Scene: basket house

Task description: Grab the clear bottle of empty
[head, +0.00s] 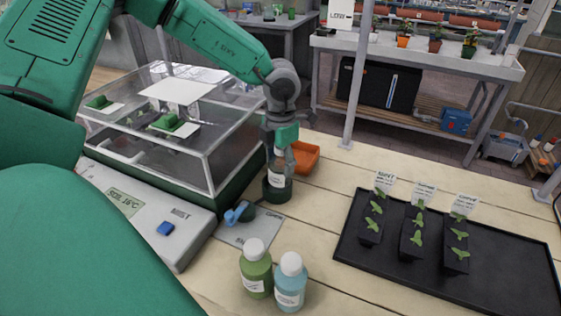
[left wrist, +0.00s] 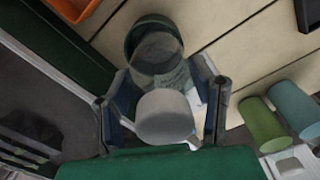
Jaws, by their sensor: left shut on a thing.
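The clear bottle (head: 277,176) stands upright on the wooden table, beside the right end of the glass propagator. Its lower part sits in a dark green holder or base (head: 277,190). In the left wrist view the clear bottle (left wrist: 160,55) shows from above, its white cap nearest the camera and the green round base beyond. My left gripper (head: 282,155) comes down over the bottle from above. In the left wrist view its fingers (left wrist: 163,100) are on both sides of the bottle's top, shut on it. My right gripper is in neither view.
A green bottle (head: 256,272) and a light blue bottle (head: 290,285) stand in front. A blue-handled thing (head: 240,213) lies on a card near the base. An orange tray (head: 303,158) is just behind. A black seedling tray (head: 500,270) is right; bare planks lie between.

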